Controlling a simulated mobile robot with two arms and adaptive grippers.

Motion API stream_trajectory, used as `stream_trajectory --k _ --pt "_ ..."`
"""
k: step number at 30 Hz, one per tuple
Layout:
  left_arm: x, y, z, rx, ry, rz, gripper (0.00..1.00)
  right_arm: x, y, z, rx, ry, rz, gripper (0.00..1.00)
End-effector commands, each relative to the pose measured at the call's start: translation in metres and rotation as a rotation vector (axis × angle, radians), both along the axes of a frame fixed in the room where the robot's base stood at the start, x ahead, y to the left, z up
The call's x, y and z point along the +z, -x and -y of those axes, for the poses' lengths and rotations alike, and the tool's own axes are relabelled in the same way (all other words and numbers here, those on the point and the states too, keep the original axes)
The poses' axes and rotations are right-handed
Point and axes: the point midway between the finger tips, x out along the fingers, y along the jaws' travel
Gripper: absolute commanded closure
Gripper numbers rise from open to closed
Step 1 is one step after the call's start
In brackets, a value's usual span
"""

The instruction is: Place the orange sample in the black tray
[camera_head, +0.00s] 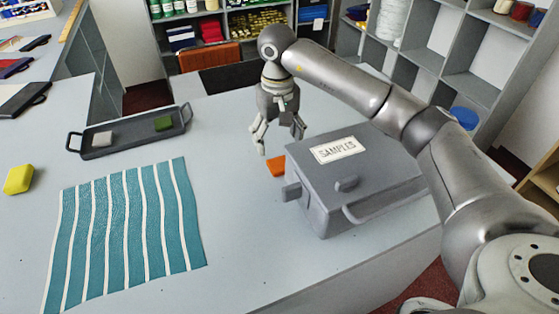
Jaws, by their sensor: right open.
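The orange sample (276,167) lies on the grey counter against the left side of the grey box labelled SAMPLES (350,180). The box hides part of it. My right gripper (281,146) is open, points down and is above and a little behind the orange sample, apart from it. The black tray (96,154) lies at the back left of the counter. It holds a light grey sample (103,138) and a dark green sample (163,123). My left gripper is not in view.
A teal and white striped cloth (125,235) lies flat in front of the tray. A yellow block (18,180) sits at the left edge. The counter between the cloth and the box is clear. Shelves (440,45) stand behind.

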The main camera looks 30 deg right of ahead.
Motion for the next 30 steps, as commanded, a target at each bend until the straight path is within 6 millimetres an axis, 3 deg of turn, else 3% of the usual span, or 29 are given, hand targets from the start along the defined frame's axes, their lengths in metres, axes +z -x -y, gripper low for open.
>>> stream_trajectory --k 8,18,27,30 --pt "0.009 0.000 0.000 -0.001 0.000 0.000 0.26 -0.020 0.000 0.000 0.001 0.001 -0.002 0.26" --pt "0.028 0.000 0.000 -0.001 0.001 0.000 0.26 -0.061 -0.001 0.000 0.000 -0.001 -0.001 0.26" --pt "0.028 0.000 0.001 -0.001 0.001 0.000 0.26 -0.066 -0.001 0.000 0.000 -0.001 0.003 0.26" --pt "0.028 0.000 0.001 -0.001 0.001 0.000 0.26 -0.066 -0.001 0.000 0.000 0.000 0.002 0.39"
